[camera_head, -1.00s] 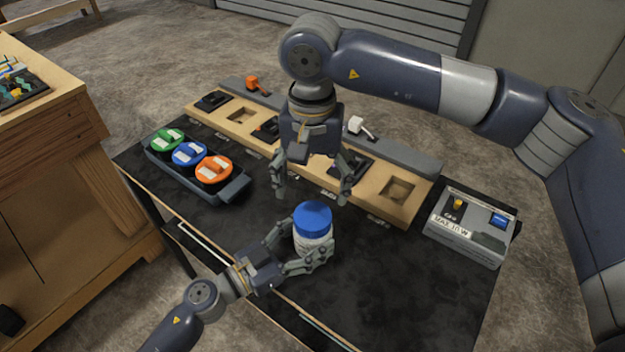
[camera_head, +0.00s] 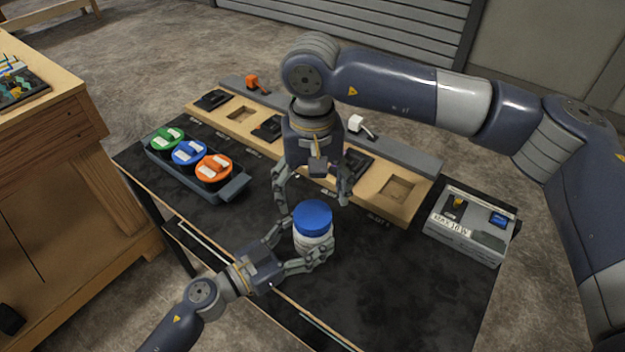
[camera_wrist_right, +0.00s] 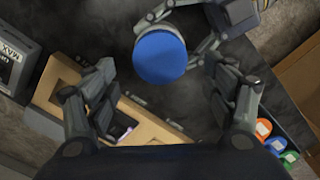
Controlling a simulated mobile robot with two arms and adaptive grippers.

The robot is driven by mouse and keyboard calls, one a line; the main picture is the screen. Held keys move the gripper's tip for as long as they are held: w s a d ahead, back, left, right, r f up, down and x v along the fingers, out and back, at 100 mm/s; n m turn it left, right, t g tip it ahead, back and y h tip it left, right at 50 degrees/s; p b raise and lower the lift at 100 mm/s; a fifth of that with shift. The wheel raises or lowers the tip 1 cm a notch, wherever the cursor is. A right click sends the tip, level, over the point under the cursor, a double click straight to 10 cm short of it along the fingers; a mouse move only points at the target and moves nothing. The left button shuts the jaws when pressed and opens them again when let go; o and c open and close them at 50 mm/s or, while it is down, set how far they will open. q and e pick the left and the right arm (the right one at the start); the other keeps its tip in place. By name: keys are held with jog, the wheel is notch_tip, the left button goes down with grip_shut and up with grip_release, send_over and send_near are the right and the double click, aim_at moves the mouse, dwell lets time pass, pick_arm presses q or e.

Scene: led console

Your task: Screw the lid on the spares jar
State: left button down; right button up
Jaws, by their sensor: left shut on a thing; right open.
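The spares jar (camera_head: 314,244) is a whitish jar standing upright on the black table. Its blue lid (camera_head: 312,214) sits on top; whether it is threaded on I cannot tell. The lid also shows as a blue disc in the right wrist view (camera_wrist_right: 160,57). My left gripper (camera_head: 300,250) is shut around the jar's body, below the lid. My right gripper (camera_head: 312,200) is open and empty, pointing down above and just behind the lid. In the right wrist view its two fingers (camera_wrist_right: 160,95) stand apart, with the lid beyond their tips.
A tray (camera_head: 235,190) with green, blue and orange round-topped items stands at the left. A wooden slotted board (camera_head: 375,205) runs behind the jar. A grey box with a display (camera_head: 468,232) stands at the right. The table front right of the jar is clear.

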aim_at(313, 213)
jog(key=shift+f, duration=2.7)
jog(key=shift+c, duration=0.6)
